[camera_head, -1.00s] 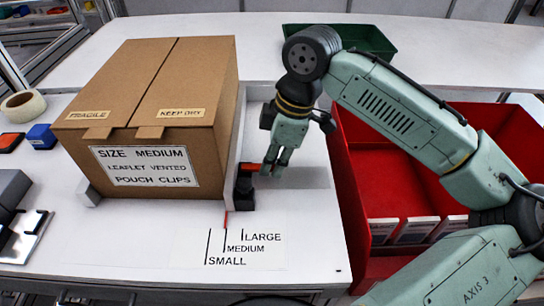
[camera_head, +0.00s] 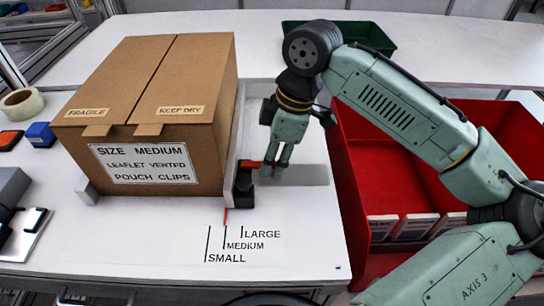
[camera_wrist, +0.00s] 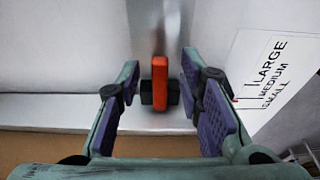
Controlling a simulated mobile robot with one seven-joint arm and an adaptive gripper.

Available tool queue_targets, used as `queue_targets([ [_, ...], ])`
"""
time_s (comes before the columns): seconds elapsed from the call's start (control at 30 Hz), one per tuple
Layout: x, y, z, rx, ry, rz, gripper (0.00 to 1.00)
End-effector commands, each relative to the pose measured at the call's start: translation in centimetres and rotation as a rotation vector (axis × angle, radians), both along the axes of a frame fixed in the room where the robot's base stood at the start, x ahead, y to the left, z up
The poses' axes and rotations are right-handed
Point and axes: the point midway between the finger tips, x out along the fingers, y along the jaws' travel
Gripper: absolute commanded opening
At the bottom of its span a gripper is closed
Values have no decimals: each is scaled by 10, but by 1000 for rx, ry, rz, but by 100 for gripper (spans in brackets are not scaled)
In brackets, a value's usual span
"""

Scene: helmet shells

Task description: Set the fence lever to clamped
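The fence lever (camera_head: 250,164) is a short red bar on a black block (camera_head: 244,188) at the near end of the pale fence (camera_head: 233,150). In the head view the lever points right, away from the carton. My gripper (camera_head: 271,172) is beside the lever's right end, fingers pointing down. In the wrist view my gripper (camera_wrist: 167,105) is open, with the red lever (camera_wrist: 159,85) in the gap between the fingers and space visible on both sides. Whether a finger touches it cannot be told.
A carton (camera_head: 150,110) labelled size medium stands against the fence's left side. A printed size scale (camera_head: 245,245) lies in front; the red pointer (camera_head: 226,216) is by the medium mark. A red bin (camera_head: 350,230) stands at right, a green tray (camera_head: 375,38) behind.

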Motion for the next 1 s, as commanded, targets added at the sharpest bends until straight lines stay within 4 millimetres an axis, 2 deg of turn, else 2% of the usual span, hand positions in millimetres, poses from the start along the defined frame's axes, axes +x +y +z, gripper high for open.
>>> queue_targets([
  [0.17, 1, -6, 27, 2, -4, -1, 33],
  [0.4, 1, -18, 77, 2, -3, -2, 33],
  [0.53, 1, -24, 97, 1, -2, 0, 33],
  [0.7, 0, -27, 111, 1, -1, 1, 33],
  [1.0, 0, -28, 113, 1, -1, 0, 33],
])
